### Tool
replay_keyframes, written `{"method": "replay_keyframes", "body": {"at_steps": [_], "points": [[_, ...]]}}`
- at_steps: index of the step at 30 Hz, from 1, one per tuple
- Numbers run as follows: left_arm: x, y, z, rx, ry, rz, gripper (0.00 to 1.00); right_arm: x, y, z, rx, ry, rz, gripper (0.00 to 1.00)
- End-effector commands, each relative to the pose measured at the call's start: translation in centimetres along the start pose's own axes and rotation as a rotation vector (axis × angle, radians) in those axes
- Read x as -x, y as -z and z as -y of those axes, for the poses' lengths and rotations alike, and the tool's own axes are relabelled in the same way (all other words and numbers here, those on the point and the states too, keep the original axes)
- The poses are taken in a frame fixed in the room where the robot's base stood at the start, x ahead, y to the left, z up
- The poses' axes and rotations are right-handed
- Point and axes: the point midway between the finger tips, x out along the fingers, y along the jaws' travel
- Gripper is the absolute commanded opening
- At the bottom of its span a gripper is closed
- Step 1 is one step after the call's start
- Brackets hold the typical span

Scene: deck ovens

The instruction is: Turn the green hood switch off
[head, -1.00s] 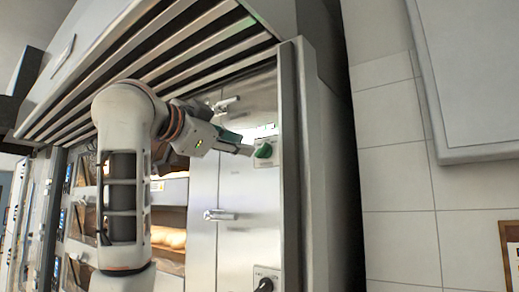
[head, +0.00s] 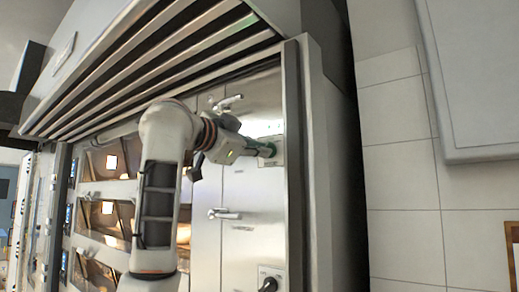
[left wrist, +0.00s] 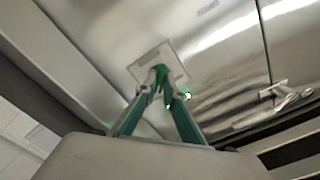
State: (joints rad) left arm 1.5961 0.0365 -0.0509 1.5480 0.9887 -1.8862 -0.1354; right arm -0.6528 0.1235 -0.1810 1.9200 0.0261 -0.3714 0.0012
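The green hood switch (head: 270,150) is a small knob on a square plate on the steel panel right of the ovens. In the left wrist view the green knob (left wrist: 162,72) shows between my fingertips, on its pale plate. My left gripper (head: 262,150) reaches it from the left. In the left wrist view its two green-sided fingers (left wrist: 159,88) converge on the knob and appear closed on it. The fingertips partly hide the knob, so its exact turn angle is hard to read. My right gripper is not in view.
A slatted hood (head: 150,62) hangs above the arm. Metal handles (head: 224,214) stick out from the steel doors, and a black knob (head: 268,284) sits lower on the panel. Lit ovens (head: 108,215) stand to the left, a tiled wall (head: 402,180) to the right.

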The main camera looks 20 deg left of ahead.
Motion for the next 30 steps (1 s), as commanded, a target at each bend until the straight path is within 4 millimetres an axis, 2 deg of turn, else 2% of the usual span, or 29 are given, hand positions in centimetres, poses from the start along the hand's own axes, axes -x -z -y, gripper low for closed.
{"method": "replay_keyframes", "body": {"at_steps": [8,14,24,30], "points": [[0.0,0.0,0.0,0.020,0.000,-0.001,0.00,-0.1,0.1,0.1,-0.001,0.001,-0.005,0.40],[0.1,0.0,-0.1,0.100,0.001,-0.002,0.00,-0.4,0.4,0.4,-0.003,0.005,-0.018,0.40],[0.1,-0.1,-0.1,0.385,0.000,-0.002,0.00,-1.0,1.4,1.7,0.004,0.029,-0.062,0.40],[0.1,0.0,-0.1,0.575,0.000,-0.002,0.00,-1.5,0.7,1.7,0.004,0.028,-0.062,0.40]]}}
